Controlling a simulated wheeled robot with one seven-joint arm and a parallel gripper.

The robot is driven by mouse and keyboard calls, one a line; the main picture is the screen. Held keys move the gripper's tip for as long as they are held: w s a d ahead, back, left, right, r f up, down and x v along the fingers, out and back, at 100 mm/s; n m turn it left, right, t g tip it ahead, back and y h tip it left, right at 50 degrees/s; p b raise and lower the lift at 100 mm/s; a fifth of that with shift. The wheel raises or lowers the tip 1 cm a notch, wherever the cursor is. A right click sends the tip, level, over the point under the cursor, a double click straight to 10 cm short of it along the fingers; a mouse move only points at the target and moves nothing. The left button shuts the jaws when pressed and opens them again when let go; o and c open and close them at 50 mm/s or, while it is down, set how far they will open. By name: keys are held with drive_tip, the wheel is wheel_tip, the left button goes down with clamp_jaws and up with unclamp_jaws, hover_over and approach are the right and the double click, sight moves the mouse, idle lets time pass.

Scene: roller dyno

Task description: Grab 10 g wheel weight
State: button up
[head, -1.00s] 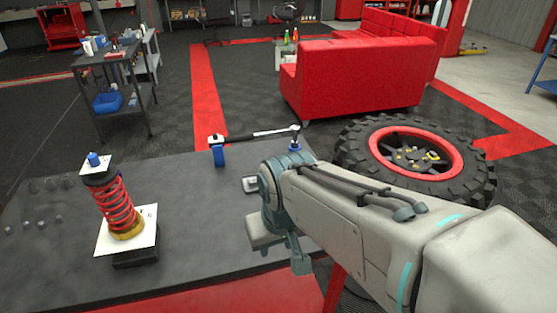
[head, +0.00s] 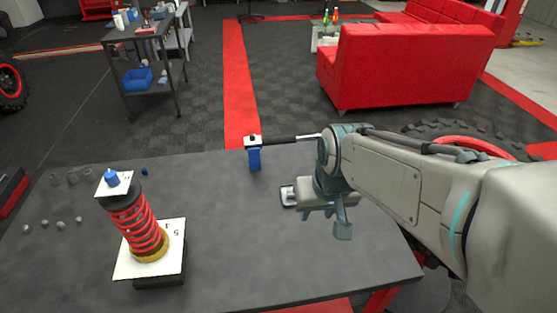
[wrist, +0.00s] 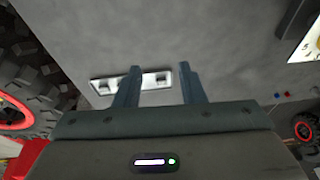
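No label reading 10 g is legible, so I cannot tell for sure which object is the wheel weight. A small pale metal plate or tray (head: 289,196) lies on the dark bench, partly hidden behind my gripper (head: 328,212) in the head view. In the wrist view the same plate (wrist: 103,86) carries small dark-and-silver pieces and lies beyond my fingers, crossing the gap between them. My gripper (wrist: 158,82) is open, with nothing held between its fingers. Several small grey pieces (head: 60,224) stand at the bench's left side.
A red coil spring (head: 140,228) stands on a white card on the bench (head: 235,265). A torque wrench (head: 290,138) rests on a blue stand (head: 254,160) at the back. The bench's middle is clear. A big tyre (wrist: 35,75) is beyond its edge.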

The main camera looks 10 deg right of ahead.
drive_tip(key=w+f+t, duration=0.1)
drive_tip(key=w+f, duration=0.2)
drive_tip(key=w, duration=0.6)
drive_tip(key=w+f, duration=0.3)
drive_tip(key=w, duration=0.5)
drive_tip(key=shift+t, duration=0.3)
drive_tip(key=b+x, duration=0.1)
drive_tip(key=x, duration=0.3)
drive_tip(key=b+x, duration=0.1)
drive_tip(key=x, duration=0.4)
drive_tip(key=d+b+x, duration=0.1)
drive_tip(key=x, duration=0.3)
drive_tip(key=shift+w+f, duration=0.1)
drive_tip(key=shift+f, duration=0.25)
drive_tip(key=c, duration=0.6)
